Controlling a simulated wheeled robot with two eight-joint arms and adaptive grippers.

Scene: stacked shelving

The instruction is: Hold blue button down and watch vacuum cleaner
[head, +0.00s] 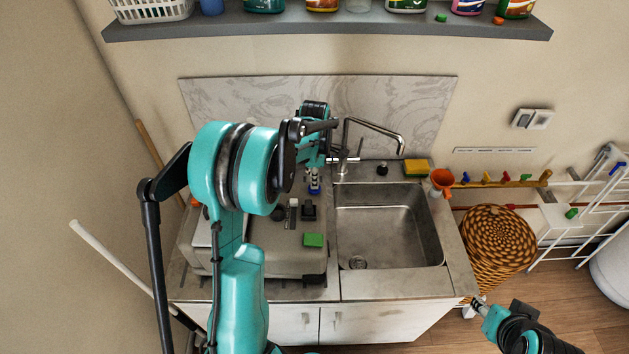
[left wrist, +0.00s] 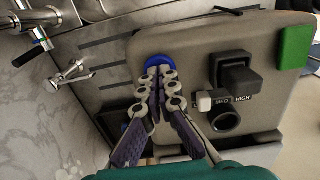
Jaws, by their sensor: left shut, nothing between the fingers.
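The vacuum cleaner appears to be the grey-beige box (head: 285,262) on the counter left of the sink. Its top panel (left wrist: 185,45) fills much of the left wrist view. The round blue button (left wrist: 159,62) sits near the panel's edge, partly hidden by my left gripper (left wrist: 160,72). That gripper's fingers are shut and empty, with their tips at the button; I cannot tell whether it is pressed. In the head view, my left gripper (head: 314,182) points down over the box. My right gripper (head: 480,304) is low at the right, away from the box, its jaws unclear.
A black switch (left wrist: 238,75) marked MED and HIGH, a dark knob (left wrist: 225,118) and a green block (left wrist: 295,47) are beside the button. The sink (head: 388,225) and faucet (head: 372,128) are right of the box. A wicker basket (head: 497,240) stands further right.

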